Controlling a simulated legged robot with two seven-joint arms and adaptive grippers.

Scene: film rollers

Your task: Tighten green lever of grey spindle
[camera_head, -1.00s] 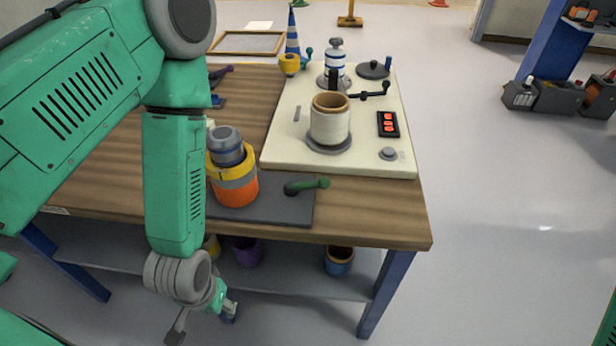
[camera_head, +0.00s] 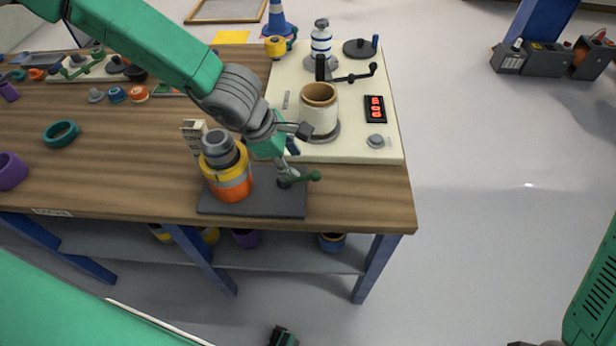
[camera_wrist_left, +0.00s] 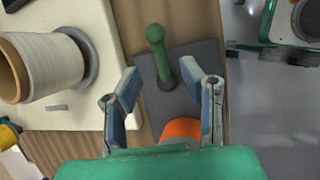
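The dark grey base plate (camera_head: 250,206) of the grey spindle lies at the front of the table. An orange and yellow roll (camera_head: 232,184) stands on it, with a grey cylindrical top (camera_head: 217,143). The green lever (camera_head: 314,176) is at the plate's right end. In the left wrist view the lever (camera_wrist_left: 160,55) rises from a dark pivot, just beyond the space between my fingertips. My left gripper (camera_head: 291,155) is above the lever's pivot; its fingers (camera_wrist_left: 172,83) are spread and empty. I see no contact with the lever.
A cream machine panel (camera_head: 350,148) with a pale roll (camera_head: 318,110) and black crank (camera_head: 352,77) is just behind the lever. A small beige box (camera_head: 193,135) stands behind the orange roll.

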